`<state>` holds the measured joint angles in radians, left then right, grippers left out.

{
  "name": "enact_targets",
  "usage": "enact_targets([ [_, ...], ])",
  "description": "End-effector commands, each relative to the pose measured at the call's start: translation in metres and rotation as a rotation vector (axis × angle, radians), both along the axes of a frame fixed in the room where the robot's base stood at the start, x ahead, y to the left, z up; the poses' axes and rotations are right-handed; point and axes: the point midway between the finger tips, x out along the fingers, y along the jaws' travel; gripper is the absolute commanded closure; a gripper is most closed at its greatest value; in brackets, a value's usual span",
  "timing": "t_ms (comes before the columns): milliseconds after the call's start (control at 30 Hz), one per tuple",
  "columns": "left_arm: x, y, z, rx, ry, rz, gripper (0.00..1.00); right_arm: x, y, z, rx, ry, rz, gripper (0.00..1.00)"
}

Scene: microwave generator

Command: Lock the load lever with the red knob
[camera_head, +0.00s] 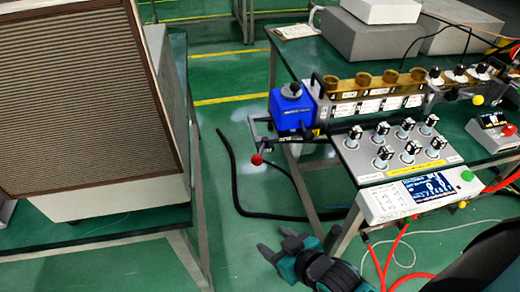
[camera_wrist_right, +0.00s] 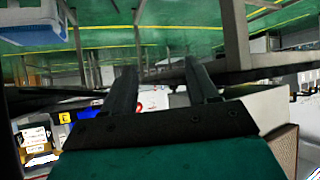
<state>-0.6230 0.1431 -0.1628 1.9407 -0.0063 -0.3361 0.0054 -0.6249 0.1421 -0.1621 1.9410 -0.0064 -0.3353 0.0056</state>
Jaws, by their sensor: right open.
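The red knob (camera_head: 257,159) is a small ball at the low end of the load lever (camera_head: 253,137). The lever hangs at the left side of the blue unit (camera_head: 292,110), at the table's left edge. My right gripper (camera_head: 272,243) is open and empty, below the knob in the head view and well apart from it. Its two fingers (camera_wrist_right: 162,82) also show spread in the right wrist view, with nothing between them that I can identify as the knob. A small red patch shows by the left finger there, too unclear to name. My left gripper is not in view.
A control panel with several knobs (camera_head: 377,163) and a display box (camera_head: 417,195) stand right of the lever. A large louvred cabinet (camera_head: 85,100) stands on the left table. Black cables lie on the green floor between the tables. Red hoses hang at the right.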

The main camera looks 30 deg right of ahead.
Motion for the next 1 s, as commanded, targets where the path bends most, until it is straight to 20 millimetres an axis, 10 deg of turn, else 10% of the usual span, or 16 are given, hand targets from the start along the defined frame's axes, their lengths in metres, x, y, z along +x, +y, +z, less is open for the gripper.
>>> enact_targets([
  [500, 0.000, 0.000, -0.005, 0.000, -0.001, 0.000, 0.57, 0.001, -0.002, -0.003, -0.016, -0.006, 0.008, 0.41],
  [1000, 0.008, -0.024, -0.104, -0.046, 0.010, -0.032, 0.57, 0.081, -0.053, 0.032, -0.647, -0.553, 0.163, 0.41],
])
